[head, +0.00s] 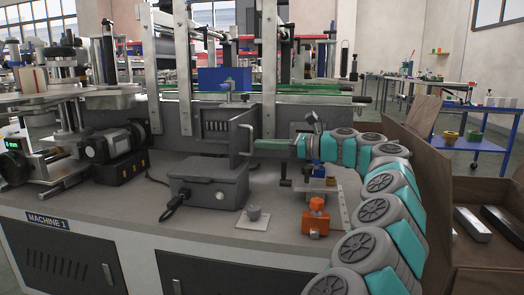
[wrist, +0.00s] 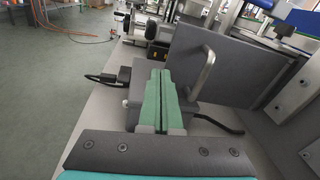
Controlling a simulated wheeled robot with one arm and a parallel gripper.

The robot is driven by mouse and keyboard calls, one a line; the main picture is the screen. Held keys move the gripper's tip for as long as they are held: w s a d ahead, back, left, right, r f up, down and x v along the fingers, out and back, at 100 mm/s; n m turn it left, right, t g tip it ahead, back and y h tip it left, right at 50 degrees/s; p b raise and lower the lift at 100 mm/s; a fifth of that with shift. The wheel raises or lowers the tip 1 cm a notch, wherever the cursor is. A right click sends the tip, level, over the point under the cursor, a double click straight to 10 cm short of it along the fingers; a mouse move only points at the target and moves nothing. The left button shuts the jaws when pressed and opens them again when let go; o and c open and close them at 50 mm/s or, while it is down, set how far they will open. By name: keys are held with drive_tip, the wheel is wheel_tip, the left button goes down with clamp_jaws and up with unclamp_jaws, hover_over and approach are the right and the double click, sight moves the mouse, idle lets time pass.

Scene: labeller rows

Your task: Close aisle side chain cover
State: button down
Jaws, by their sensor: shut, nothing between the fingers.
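The chain cover (head: 241,128) is a dark grey panel standing open, swung out from the machine's face toward me. It carries a pale metal bar handle (head: 250,143). Left of the cover, a dark slotted recess (head: 216,127) is exposed. In the wrist view the cover (wrist: 178,53) fills the upper middle, and its handle (wrist: 207,72) is just right of my fingers. My gripper (head: 257,143) has green fingers, shut and empty, pointing left close to the handle side of the cover. The shut fingertips also show in the wrist view (wrist: 158,74). I cannot tell whether they touch the cover.
A grey box (head: 208,185) with a cable sits on the bench below the cover. A motor (head: 106,143) is at left.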

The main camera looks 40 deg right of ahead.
sight(251, 136)
drive_tip(key=s+d+f+m+t+h, duration=0.2)
drive_tip(key=s+d+m, duration=0.1)
drive_tip(key=d, duration=0.5)
drive_tip(key=b+x, duration=0.2)
drive_tip(key=x, duration=0.8)
drive_tip(key=shift+m, duration=0.3)
drive_tip(key=shift+w+f, duration=0.1)
drive_tip(key=shift+w, duration=0.15)
